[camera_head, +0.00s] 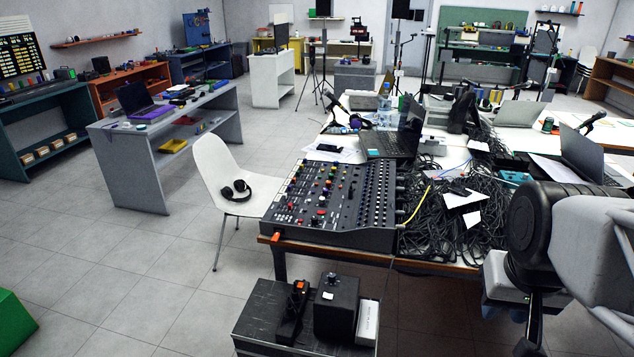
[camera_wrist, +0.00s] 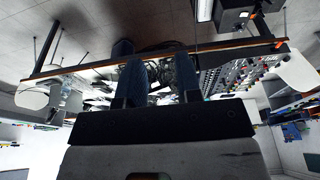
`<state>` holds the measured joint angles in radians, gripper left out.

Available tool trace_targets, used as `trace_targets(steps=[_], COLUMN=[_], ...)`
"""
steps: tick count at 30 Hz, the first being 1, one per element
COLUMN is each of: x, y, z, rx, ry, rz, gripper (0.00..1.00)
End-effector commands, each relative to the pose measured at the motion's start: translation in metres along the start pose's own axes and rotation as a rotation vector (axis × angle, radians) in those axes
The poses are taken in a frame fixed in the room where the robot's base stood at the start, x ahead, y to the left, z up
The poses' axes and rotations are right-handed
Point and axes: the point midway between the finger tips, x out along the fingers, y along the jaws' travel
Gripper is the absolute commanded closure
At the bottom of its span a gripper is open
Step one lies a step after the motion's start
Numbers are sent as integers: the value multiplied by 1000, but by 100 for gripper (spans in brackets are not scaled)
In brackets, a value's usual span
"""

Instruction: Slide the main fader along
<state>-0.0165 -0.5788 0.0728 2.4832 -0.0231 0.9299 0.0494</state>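A black audio mixer (camera_head: 330,205) lies on the near left corner of the long table, with rows of coloured knobs and sliders. I cannot single out the main fader among its small controls. The mixer also shows in the wrist view (camera_wrist: 225,75), to the right of my gripper (camera_wrist: 155,68). My gripper's two dark fingers are spread apart with nothing between them. In the head view, my arm is at the lower right, right of the mixer and apart from it.
A heap of black cables (camera_head: 455,215) covers the table right of the mixer. A laptop (camera_head: 400,135) stands behind it. A white chair (camera_head: 222,175) with headphones is at the left. A low black case (camera_head: 265,320) with boxes stands in front of the table.

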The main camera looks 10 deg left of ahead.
Motion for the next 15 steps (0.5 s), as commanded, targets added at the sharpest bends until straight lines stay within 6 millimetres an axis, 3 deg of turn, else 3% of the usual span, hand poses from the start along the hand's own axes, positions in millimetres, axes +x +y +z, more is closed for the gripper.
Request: trace_targets(steps=[15], x=[3], y=[-40], z=[-128], rx=[0], ry=[9], rz=[13], gripper=[68])
